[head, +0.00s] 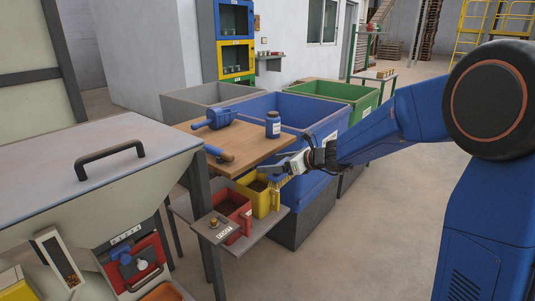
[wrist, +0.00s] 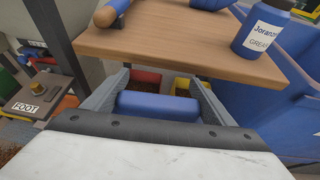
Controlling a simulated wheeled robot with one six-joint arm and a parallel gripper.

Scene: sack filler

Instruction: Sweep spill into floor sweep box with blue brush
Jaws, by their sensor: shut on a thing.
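My gripper (head: 274,172) is held out past the front edge of the wooden table, above the small bins. In the wrist view its fingers (wrist: 158,100) are closed on a blue block-shaped thing, which looks like the blue brush (wrist: 158,106). Its bristles and underside are hidden. A red bin (head: 246,222) and a yellow bin (head: 274,204) with brown contents sit on a low grey shelf below. No label marks either as the floor sweep box, and I cannot make out a spill.
On the wooden table (head: 246,147) are a blue scoop-like tool (head: 216,119), a wooden-handled tool (head: 219,153) and a blue jar (head: 273,125). Large blue (head: 325,120) and green (head: 350,92) bins stand behind. Floor at right is clear.

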